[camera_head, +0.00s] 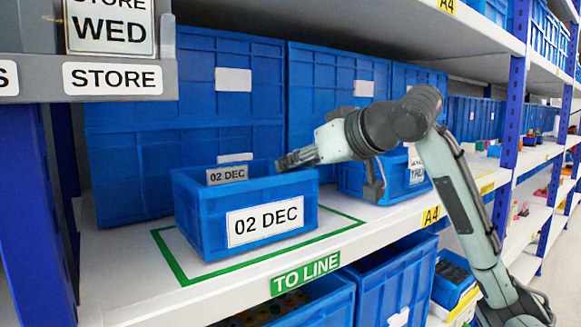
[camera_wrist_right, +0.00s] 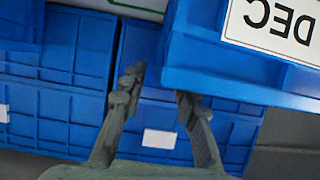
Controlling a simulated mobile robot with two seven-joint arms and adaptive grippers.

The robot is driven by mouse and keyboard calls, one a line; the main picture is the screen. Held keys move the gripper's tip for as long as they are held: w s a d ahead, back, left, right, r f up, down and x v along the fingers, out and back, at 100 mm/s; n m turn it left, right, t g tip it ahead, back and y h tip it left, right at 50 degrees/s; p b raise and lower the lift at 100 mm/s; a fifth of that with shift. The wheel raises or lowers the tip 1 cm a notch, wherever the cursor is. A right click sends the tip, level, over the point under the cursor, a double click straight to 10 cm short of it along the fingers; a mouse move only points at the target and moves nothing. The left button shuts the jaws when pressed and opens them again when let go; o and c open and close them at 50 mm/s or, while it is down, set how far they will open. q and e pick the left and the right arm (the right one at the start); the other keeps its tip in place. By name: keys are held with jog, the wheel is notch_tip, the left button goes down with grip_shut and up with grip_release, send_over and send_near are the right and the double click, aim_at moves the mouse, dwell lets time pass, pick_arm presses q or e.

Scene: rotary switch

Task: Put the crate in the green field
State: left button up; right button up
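The blue crate (camera_head: 198,222) with a "02 DEC" label stands upright on the shelf. It appears to stand inside the green-outlined field (camera_head: 166,256), whose front line runs clear of it; the field's back edge is mostly hidden. My right gripper (camera_head: 291,160) is at the crate's back right corner, by the rim. In the right wrist view the gripper's fingers (camera_wrist_right: 160,99) are apart with no crate wall visibly clamped between them. The crate (camera_wrist_right: 200,60) fills the upper right there, upside down. Contact cannot be told. My left gripper is not in view.
Large stacked blue bins (camera_head: 125,150) stand close behind the crate. Another blue crate (camera_head: 354,182) stands to the right, behind my right arm. A grey sign panel (camera_head: 110,50) hangs at upper left. The shelf front carries a "TO LINE" label (camera_head: 306,273).

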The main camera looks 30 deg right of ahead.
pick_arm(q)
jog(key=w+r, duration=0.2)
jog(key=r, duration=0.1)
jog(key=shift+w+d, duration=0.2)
pick_arm(e)
jog(key=v, duration=0.9)
jog(key=shift+s, duration=0.3)
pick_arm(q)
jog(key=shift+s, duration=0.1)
